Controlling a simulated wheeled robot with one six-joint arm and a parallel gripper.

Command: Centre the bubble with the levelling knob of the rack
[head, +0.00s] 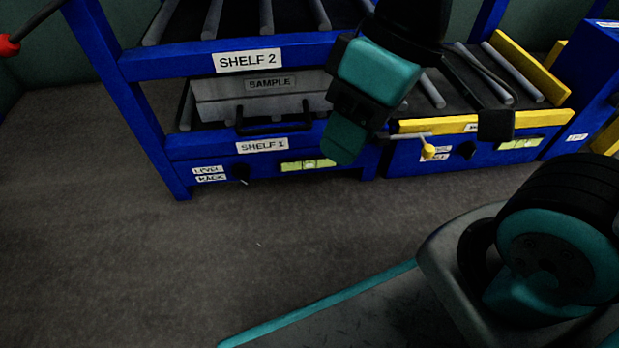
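The blue rack (150,132) stands at the upper left, with plates reading SHELF 2 and SHELF 1. On its lower beam, a small dark knob (244,181) shows just right of the LEVEL and MAGIC labels (209,174). The yellow-green bubble level (302,165) sits further right on the same beam. Its bubble is small and pale, and I cannot tell whether it is centred. My gripper (346,139), at the teal and black end of my arm, hangs in front of the level's right side. Its fingers are not distinguishable, and no held object is visible.
A SAMPLE block (262,100) with a dark handle lies on shelf 1. At right, a blue and yellow roller unit (405,158) has its own level (521,143) and a yellow-tipped lever (428,152). The floor (150,260) before the rack is clear.

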